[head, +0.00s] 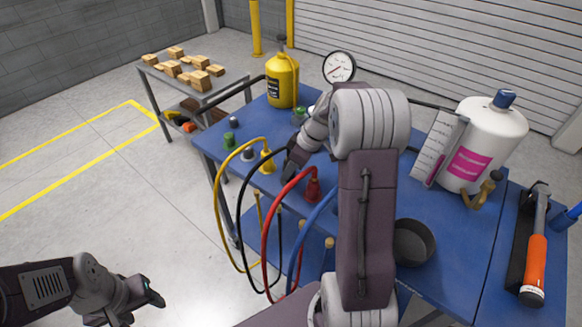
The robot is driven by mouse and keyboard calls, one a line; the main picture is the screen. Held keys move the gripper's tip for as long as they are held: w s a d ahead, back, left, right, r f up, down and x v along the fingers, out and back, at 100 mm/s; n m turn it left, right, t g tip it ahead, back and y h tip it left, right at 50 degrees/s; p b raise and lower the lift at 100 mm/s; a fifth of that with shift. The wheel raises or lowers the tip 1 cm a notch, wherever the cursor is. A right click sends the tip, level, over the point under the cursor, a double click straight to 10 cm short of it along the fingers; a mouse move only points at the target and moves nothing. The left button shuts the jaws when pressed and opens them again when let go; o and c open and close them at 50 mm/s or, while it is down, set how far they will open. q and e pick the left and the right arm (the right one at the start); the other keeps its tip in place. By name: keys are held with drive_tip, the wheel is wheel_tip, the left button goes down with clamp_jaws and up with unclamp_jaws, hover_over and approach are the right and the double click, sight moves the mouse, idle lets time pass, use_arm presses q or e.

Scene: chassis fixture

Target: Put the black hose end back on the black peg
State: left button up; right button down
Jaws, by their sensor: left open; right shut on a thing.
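The black hose (240,205) loops up over the near left edge of the blue table (385,200) and runs to my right gripper (290,168). My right gripper is low over the table, between the yellow hose end (267,161) and the red hose end (312,186), and is shut on the black hose end, which its fingers mostly hide. I cannot make out the black peg for certain; my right arm covers part of the table there. My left gripper (152,298) is open and empty, away from the table at the lower left.
Yellow, red (268,225) and blue (305,235) hoses hang over the near edge. A yellow jug (283,80), a gauge (339,67), a white bottle (485,140), a black bowl (414,242) and an orange-handled tool (535,262) are around. Floor at left is clear.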

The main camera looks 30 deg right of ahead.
drive_tip(key=shift+f+b, duration=0.3)
drive_tip(key=shift+f, duration=0.15)
drive_tip(key=shift+f+b, duration=0.5)
drive_tip(key=shift+b, duration=0.05)
drive_tip(key=c, duration=0.9)
unclamp_jaws()
wheel_tip(320, 180, up, 6)
drive_tip(key=p, duration=0.4)
drive_tip(key=shift+r+p, duration=0.1)
drive_tip(key=shift+p, duration=0.2)
